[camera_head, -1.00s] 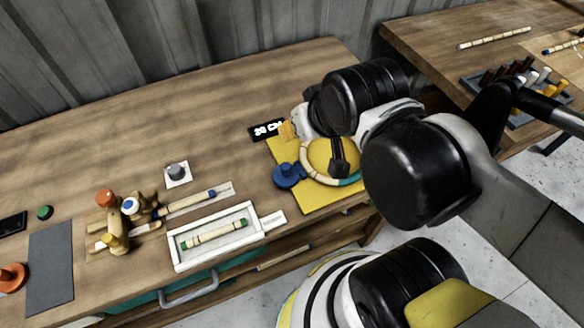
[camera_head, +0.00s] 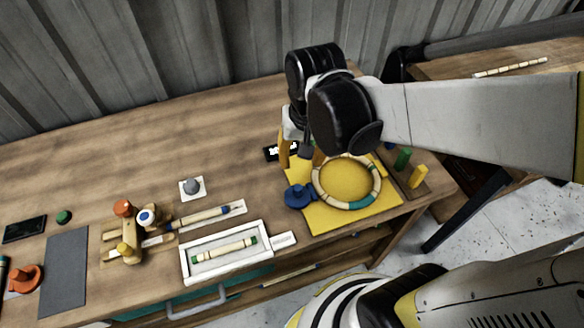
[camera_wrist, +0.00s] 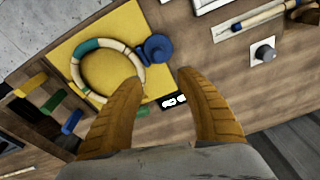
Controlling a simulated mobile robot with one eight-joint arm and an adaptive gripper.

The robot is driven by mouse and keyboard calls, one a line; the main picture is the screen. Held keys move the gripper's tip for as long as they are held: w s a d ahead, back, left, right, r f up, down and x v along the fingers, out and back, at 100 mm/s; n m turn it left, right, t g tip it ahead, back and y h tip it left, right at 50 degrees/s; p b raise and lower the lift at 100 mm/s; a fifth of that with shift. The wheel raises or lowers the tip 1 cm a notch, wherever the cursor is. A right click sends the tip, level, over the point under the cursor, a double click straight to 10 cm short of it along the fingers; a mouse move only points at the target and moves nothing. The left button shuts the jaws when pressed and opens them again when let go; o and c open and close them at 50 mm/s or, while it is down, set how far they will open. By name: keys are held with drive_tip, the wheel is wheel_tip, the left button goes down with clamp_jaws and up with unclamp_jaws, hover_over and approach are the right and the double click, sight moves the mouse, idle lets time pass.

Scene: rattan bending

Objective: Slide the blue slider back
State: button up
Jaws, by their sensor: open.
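A round blue knob (camera_head: 298,196) stands at the left edge of the yellow board (camera_head: 330,222), beside the segmented ring (camera_head: 349,203). The wrist view shows this blue knob (camera_wrist: 158,48) just beyond my fingertips. A small blue block (camera_wrist: 72,122) sits by a green block (camera_wrist: 53,101) and a yellow block (camera_wrist: 31,82) on a wooden strip. I cannot tell which blue piece is the slider. My gripper (camera_wrist: 160,78) is open and empty, its orange fingers spread. In the head view it (camera_head: 301,163) hangs above the board's back left part.
A black display (camera_head: 271,152) lies behind the board, partly under my gripper. A white tray (camera_head: 184,266) with a rattan piece and a grey knob (camera_head: 192,186) are to the left. A wooden clamp (camera_head: 124,249) stands further left. The table's back left is clear.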

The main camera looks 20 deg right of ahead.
sight(298, 188)
drive_tip(key=shift+w+a+f+m+g, duration=0.1)
drive_tip(key=shift+w+f+m+g, duration=0.1)
drive_tip(key=shift+f+g, duration=0.3)
drive_tip(key=shift+w+a+f+m+g, duration=0.1)
drive_tip(key=shift+f+m+g, duration=0.15)
drive_tip(key=shift+f, duration=0.45)
wheel_tip(298, 188, down, 11)
drive_tip(key=b, duration=0.4)
drive_tip(key=shift+s+r, duration=0.1)
